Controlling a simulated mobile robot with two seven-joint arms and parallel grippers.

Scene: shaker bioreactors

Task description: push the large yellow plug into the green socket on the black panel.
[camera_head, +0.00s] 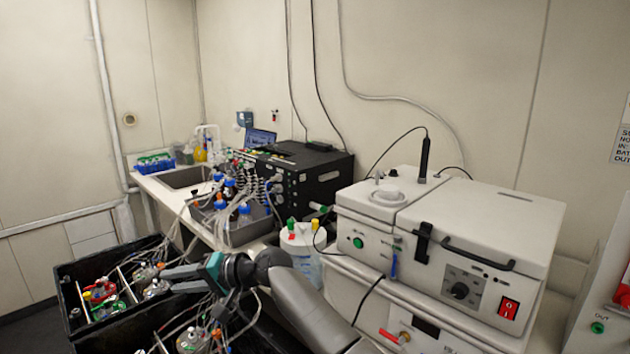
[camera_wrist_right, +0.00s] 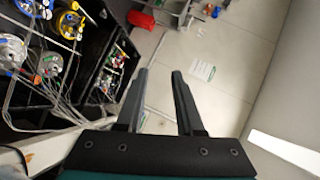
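The black box (camera_head: 325,178) on the counter has a dark front panel (camera_head: 287,190) with several small round connectors. The green socket cannot be told apart at this size. I cannot identify the large yellow plug for sure in either view. My right gripper (camera_head: 166,279) reaches left over the black crate, well apart from the panel. In the right wrist view the same gripper (camera_wrist_right: 160,72) has its two fingers apart with nothing between them. My left gripper is not in view.
A black crate (camera_head: 64,283) at lower left holds several vessels with colored caps and tubing. Tubes and bottles crowd a grey tray (camera_head: 262,226) beside the panel. A white container (camera_head: 303,238) and a white lidded instrument (camera_head: 480,235) stand to the right.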

